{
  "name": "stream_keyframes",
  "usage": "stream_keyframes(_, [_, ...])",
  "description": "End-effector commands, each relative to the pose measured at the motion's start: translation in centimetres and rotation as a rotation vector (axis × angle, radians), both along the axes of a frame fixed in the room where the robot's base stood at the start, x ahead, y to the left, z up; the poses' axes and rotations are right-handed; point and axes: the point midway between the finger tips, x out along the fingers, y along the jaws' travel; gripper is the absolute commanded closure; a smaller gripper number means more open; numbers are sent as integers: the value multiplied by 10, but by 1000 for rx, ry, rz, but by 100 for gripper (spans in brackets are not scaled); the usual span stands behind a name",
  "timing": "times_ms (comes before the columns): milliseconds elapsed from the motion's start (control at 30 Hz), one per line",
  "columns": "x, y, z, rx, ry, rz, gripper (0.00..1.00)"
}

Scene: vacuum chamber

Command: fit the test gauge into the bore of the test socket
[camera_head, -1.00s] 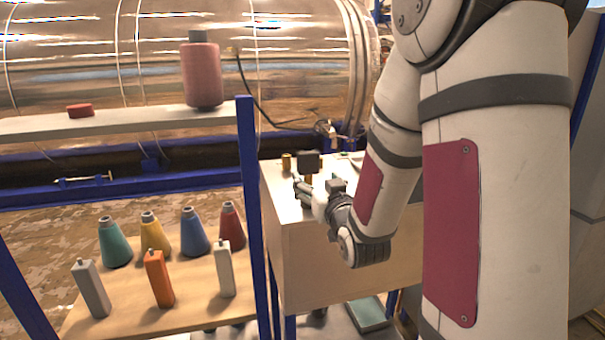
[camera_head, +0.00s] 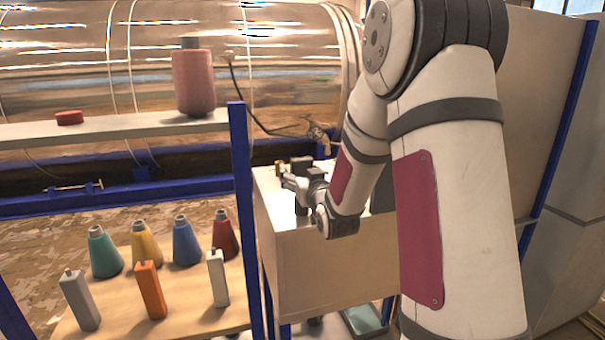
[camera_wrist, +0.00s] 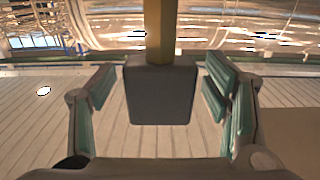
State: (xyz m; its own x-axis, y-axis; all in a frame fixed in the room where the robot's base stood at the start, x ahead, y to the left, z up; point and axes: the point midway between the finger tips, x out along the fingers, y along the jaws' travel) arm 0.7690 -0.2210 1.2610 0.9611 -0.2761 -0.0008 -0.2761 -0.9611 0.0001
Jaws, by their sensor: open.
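A dark grey block (camera_wrist: 160,95) with a brass-coloured square post (camera_wrist: 161,30) stands between my gripper's fingers in the wrist view. I take it to be the test gauge, but the frames do not name it. My gripper (camera_wrist: 165,95) is open around the block, with a gap on each side, the right one narrower. In the head view my gripper (camera_head: 298,172) is over the pale cabinet top, and the dark block (camera_head: 301,162) shows at it. A small brass piece (camera_head: 279,168) stands just left of it. I cannot make out the test socket or its bore.
The pale cabinet (camera_head: 310,260) stands right of a blue rack post (camera_head: 241,200). A wooden shelf (camera_head: 190,318) holds several coloured cones and upright blocks. A pink bottle (camera_head: 194,82) and a red disc (camera_head: 69,118) are on the upper shelf (camera_head: 130,130). A metal tank is behind.

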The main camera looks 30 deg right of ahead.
Motion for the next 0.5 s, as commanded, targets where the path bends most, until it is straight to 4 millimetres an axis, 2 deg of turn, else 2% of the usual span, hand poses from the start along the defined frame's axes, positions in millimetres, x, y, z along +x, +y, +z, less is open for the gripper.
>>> stream_keyframes(200, [1,0,0,0,-1,0,30])
stream_keyframes(267, [1,0,0,0,-1,0,41])
stream_keyframes(467, [1,0,0,0,-1,0,86])
stream_keyframes(500, [1,0,0,0,-1,0,86])
